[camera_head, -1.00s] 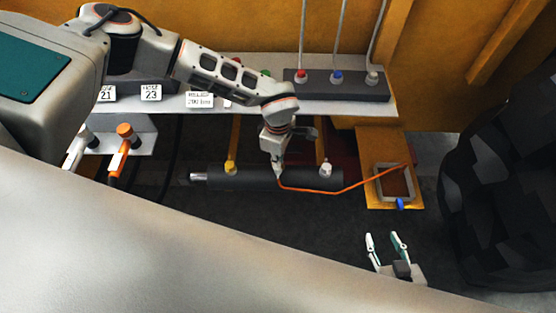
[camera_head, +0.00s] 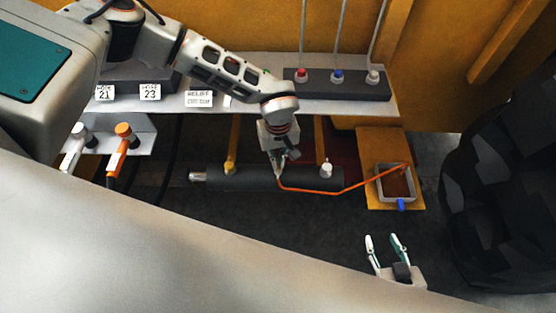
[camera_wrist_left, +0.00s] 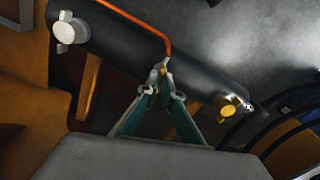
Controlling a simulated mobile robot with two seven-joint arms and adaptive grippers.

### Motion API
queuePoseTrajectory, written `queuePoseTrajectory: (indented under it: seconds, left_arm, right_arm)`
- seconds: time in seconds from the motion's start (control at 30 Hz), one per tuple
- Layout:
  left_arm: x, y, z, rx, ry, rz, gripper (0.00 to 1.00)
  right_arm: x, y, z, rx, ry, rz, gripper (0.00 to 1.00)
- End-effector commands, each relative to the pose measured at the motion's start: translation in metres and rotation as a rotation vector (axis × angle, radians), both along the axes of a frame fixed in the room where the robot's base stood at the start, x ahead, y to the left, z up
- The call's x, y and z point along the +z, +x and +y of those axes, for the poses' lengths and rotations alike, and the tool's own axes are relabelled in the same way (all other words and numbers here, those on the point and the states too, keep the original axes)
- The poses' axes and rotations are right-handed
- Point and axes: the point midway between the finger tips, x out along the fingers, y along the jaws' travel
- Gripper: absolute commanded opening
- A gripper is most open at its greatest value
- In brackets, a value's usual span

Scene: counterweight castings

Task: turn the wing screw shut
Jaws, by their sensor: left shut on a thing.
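A dark cylinder (camera_head: 235,179) lies level below the shelf and crosses the left wrist view (camera_wrist_left: 205,77) at a slant. My left gripper (camera_head: 278,174) points down at the cylinder's middle, where an orange tube (camera_head: 315,192) ends. In the left wrist view its fingertips (camera_wrist_left: 162,74) are closed together on the small brass-coloured wing screw (camera_wrist_left: 163,65) beside the tube's end. The fingers mostly hide the screw, so its turn angle is unclear. My right gripper (camera_head: 387,240) is open and empty at the lower right, away from the cylinder.
A yellow fitting (camera_head: 230,167) and a white fitting (camera_head: 326,169) stand on the cylinder either side of my left gripper. The tube runs to a square tray (camera_head: 381,184) on a yellow plate. A labelled shelf (camera_head: 250,96) is behind. A large dark tyre-like shape (camera_head: 500,190) fills the right.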

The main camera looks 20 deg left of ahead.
Motion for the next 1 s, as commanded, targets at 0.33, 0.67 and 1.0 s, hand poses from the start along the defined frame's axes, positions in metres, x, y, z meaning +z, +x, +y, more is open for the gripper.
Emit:
queuePoseTrajectory:
  seconds: [0.33,0.67,1.0]
  left_arm:
    - [0.001,0.0002,-0.0007,-0.172,-0.001,0.0,0.0]
    - [0.0012,0.0003,-0.0006,-0.215,-0.001,0.0,0.0]
    - [0.0013,0.0003,-0.0007,-0.214,-0.001,0.0,0.16]
  right_arm:
    - [-0.0005,0.0003,0.0001,0.0,0.0,-0.001,0.4]
    - [-0.0009,0.0001,0.0001,0.0,0.0,-0.001,0.4]
    - [-0.0012,-0.0001,0.0,0.0,0.0,0.0,0.4]
